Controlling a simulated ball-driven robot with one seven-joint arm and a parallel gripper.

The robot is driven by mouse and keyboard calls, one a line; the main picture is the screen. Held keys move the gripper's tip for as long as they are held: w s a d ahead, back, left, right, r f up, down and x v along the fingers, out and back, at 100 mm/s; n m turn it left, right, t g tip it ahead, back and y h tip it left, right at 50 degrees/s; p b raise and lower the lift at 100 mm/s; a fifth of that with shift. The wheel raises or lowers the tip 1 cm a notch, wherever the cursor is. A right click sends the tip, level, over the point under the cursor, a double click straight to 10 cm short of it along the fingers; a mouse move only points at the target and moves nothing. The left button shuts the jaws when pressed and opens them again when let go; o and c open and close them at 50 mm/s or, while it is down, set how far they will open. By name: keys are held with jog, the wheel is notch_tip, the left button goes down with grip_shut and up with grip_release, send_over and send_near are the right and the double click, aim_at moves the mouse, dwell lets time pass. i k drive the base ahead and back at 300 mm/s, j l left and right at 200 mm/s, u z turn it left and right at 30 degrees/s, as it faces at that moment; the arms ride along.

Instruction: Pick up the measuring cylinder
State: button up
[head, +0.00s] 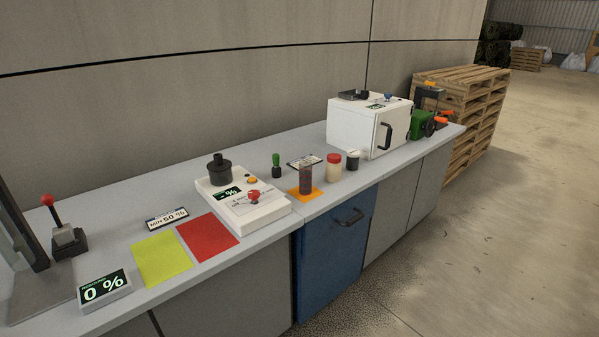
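The measuring cylinder (306,178) stands upright on an orange square (293,192) near the front edge of the counter. It looks clear with dark reddish contents or markings, too small to read. A small label plate is just behind it, and a jar with a red lid (333,166) stands to its right. My gripper is not in view, and nothing is seen touching the cylinder.
The grey counter (120,225) holds a white device with a black knob (243,205), yellow (161,257) and red (208,237) squares, a green-topped tool (276,166), a black-lidded jar (352,160) and a white oven-like box (366,125). Blue drawer front (330,260) below; floor free at right.

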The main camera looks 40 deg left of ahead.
aim_at(305, 166)
jog(key=i+l+u, duration=0.1)
jog(key=i+u, duration=0.3)
jog(key=i+l+u, duration=0.15)
jog(key=u, duration=0.3)
jog(key=i+l+u, duration=0.55)
jog(key=u, duration=0.25)
jog(key=l, duration=0.1)
